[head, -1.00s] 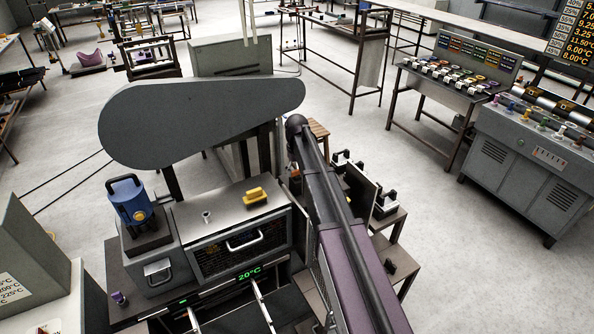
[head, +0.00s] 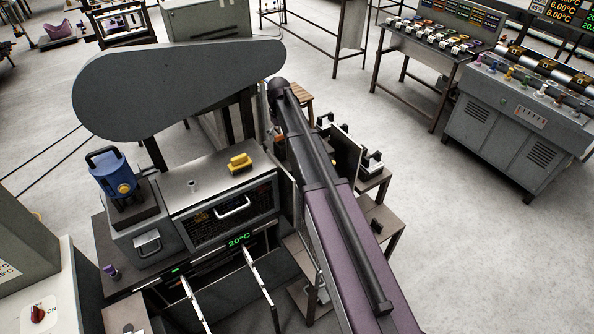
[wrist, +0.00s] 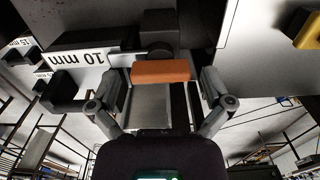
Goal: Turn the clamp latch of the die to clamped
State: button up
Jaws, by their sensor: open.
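In the wrist view an orange block-shaped handle (wrist: 160,71), which looks like the clamp latch, lies crosswise on a dark round pivot. The die around it is dark and partly in shadow, so I cannot tell its outline. My gripper (wrist: 160,84) is open, with one finger on each side of the orange handle. I see gaps beside the handle's ends; I cannot tell how far it is in depth. In the head view my own purple and black arm hides the gripper and most of the latch area.
A plate marked "10 mm" (wrist: 78,76) is left of the latch in the wrist view. In the head view the machine has a yellow handle (head: 239,162), a blue canister (head: 114,176) and a large grey guard (head: 170,88). Stepped shelves (head: 376,200) stand right of my arm.

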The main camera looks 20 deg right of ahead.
jog(key=shift+m, duration=0.3)
